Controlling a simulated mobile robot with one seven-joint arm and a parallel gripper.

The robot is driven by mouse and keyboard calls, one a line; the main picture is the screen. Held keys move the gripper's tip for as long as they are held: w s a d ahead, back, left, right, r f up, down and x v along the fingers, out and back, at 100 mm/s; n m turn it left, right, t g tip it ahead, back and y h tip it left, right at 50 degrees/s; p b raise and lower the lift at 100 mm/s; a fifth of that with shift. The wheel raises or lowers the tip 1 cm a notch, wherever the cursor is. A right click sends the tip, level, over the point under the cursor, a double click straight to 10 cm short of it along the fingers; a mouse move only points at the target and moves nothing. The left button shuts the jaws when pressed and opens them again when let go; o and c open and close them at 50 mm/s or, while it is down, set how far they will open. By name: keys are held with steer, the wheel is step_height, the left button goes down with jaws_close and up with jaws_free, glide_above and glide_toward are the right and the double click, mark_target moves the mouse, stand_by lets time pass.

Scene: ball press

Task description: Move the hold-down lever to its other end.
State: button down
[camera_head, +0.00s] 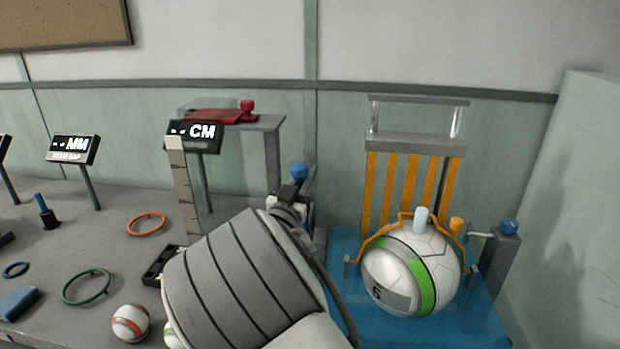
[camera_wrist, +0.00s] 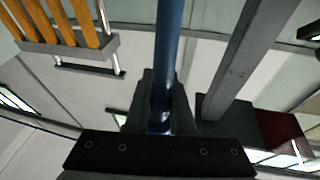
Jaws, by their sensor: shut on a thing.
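My gripper (camera_head: 288,197) is in the middle of the head view, left of the press's blue base (camera_head: 485,308). A blue knob (camera_head: 299,170) shows just above it, apparently the end of the hold-down lever. In the wrist view a blue rod (camera_wrist: 169,45) runs down from the top edge to my gripper (camera_wrist: 162,115), which is shut on it. The jaws hide the gripped part, and my arm hides what is below. A white and green ball (camera_head: 392,272) sits on the base under an orange bracket (camera_head: 376,240).
Orange bars (camera_head: 398,190) stand behind the ball, and a grey post with a blue knob (camera_head: 509,227) stands right of it. A red piece (camera_head: 215,116) lies on a grey shelf (camera_head: 262,122) behind my gripper. Rings, a small ball (camera_head: 130,322) and signs stand left on the bench.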

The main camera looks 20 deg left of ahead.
steer(key=s+d+f+m+t+h+b, duration=0.1)
steer(key=s+f+t+b, duration=0.3)
steer(key=s+b, duration=0.5)
steer(key=shift+s+d+f+m+t+b, duration=0.2)
steer(key=shift+d+f+m+t+b, duration=0.2)
steer(key=shift+b, duration=1)
steer(key=c, duration=0.8)
jaws_free()
steer(key=shift+o, duration=0.2)
steer(key=p+v, duration=0.2)
steer(key=v, duration=1)
steer(key=shift+r, duration=0.2)
steer(key=shift+s, duration=0.1)
steer(key=shift+c, duration=0.4)
